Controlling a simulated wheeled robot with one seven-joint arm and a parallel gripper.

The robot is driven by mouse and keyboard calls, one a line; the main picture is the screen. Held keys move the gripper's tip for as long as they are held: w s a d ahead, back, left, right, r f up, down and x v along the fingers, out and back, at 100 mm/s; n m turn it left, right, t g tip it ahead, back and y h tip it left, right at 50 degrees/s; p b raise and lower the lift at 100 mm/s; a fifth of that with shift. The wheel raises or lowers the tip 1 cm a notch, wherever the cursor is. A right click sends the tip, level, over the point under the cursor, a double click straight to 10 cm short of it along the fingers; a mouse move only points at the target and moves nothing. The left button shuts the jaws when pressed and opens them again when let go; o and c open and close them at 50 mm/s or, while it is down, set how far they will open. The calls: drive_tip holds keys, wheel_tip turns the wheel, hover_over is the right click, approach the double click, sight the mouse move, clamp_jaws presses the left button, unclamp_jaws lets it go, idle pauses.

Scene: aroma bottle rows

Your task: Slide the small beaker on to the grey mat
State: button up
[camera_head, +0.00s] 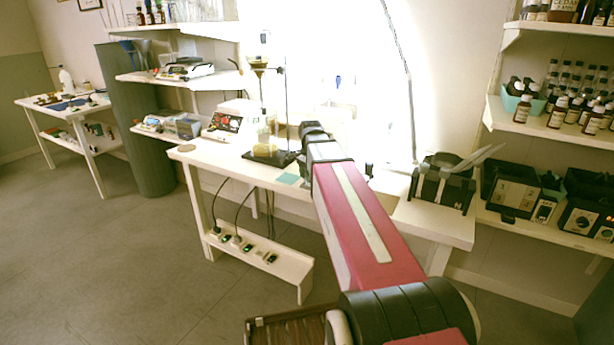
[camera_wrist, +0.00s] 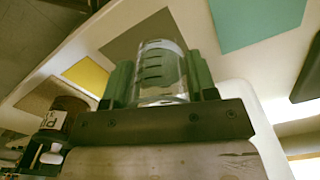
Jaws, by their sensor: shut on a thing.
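The small beaker (camera_wrist: 162,72) is clear glass with dark marks on its wall. In the wrist view my gripper (camera_wrist: 159,64) is shut on it, with one green finger on each side. The grey mat (camera_wrist: 122,45) lies on the white table just beyond the beaker, which covers part of it in this view. I cannot tell whether the beaker's base touches the mat. In the head view my arm hides the gripper, the beaker and the grey mat.
A yellow mat (camera_wrist: 88,76) and a teal mat (camera_wrist: 258,22) flank the grey one. A brown labelled bottle (camera_wrist: 68,108) stands close to the left finger. In the head view, a dark stand base (camera_head: 283,158) is on the white table (camera_head: 225,160).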

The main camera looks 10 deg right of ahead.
drive_tip(key=shift+s+d, duration=0.4)
drive_tip(key=shift+d, duration=0.05)
drive_tip(key=o, duration=1)
drive_tip(key=shift+o, duration=0.2)
drive_tip(key=shift+r, duration=0.1)
